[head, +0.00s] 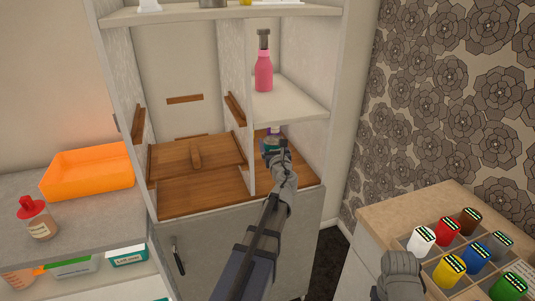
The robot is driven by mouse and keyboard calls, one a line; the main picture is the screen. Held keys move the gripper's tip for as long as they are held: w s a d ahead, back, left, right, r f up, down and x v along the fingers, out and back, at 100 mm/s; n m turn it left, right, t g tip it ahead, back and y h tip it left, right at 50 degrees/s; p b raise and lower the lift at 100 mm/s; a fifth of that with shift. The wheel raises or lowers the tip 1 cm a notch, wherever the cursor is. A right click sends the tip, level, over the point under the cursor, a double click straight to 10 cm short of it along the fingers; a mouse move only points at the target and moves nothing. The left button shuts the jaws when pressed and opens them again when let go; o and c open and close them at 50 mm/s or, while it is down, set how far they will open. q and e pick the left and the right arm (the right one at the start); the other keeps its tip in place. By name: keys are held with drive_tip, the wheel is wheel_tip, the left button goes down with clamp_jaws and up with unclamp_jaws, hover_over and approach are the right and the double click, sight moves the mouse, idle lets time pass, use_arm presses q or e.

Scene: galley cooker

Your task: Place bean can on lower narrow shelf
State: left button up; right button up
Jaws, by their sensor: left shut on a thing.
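My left gripper (275,154) reaches into the narrow right-hand compartment of the cabinet and is shut on a dark can with a teal band (269,143). The gripper hides much of the can. The lower narrow shelf (299,180) is a brown wooden board under the can. I cannot tell whether the can touches it. A small bottle with a purple top (274,130) shows just behind the can. My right gripper (400,263) is at the bottom right by the crate of jars, and its fingers cannot be made out.
A white shelf (290,102) with a pink bottle (264,72) hangs above the can. An upright divider (236,90) bounds the compartment on the left. The wide compartment holds loose wooden boards (190,160). An orange tray (90,172) stands left; jars (447,232) fill a crate right.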

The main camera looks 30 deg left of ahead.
use_arm(q)
drive_tip(key=x, duration=0.4)
drive_tip(key=shift+a, duration=0.35)
wheel_tip(320, 180, down, 2)
drive_tip(key=shift+s+f+b, duration=0.15)
drive_tip(key=shift+f+b, duration=0.05)
drive_tip(key=shift+b, duration=1)
drive_tip(key=shift+f+b, duration=0.35)
drive_tip(key=shift+f, duration=0.1)
wheel_tip(320, 180, down, 4)
drive_tip(key=b, duration=0.4)
drive_tip(key=shift+a, duration=0.15)
